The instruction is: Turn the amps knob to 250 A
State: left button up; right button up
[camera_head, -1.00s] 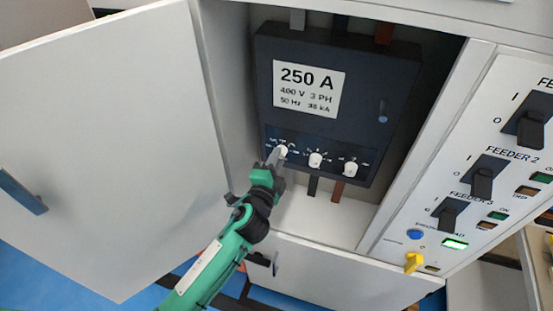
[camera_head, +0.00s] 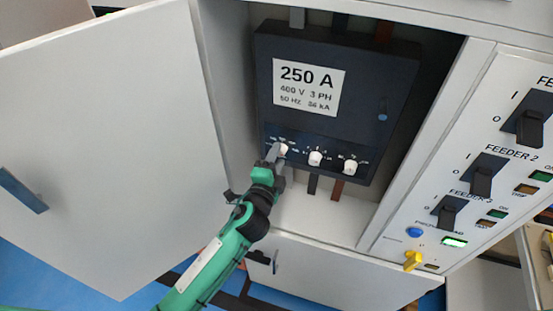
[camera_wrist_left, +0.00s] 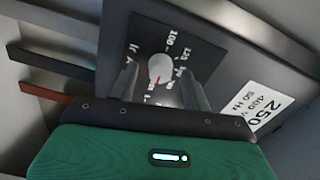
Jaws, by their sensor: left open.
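The leftmost of three white knobs on the dark breaker is the amps knob (camera_head: 283,149); it also shows in the wrist view (camera_wrist_left: 160,69). In the wrist view it has a small red mark, and "100" and "125" are printed near it. My left gripper (camera_head: 273,153) is open at this knob. In the wrist view its two fingers (camera_wrist_left: 160,88) stand on either side of the knob, with gaps showing. Whether a finger touches it cannot be told. The breaker's white label (camera_head: 308,88) reads 250 A. My right gripper is out of view.
Two more white knobs (camera_head: 315,159) (camera_head: 350,167) sit to the right on the breaker. The open cabinet door (camera_head: 110,150) stands at left. The feeder panel (camera_head: 470,140) with black switches is at right. Busbars run below the breaker.

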pick_arm(q)
jog(key=shift+s+a+f, duration=0.1)
jog(key=shift+s, duration=0.2)
jog(key=b+v, duration=0.4)
jog(key=v, duration=0.9)
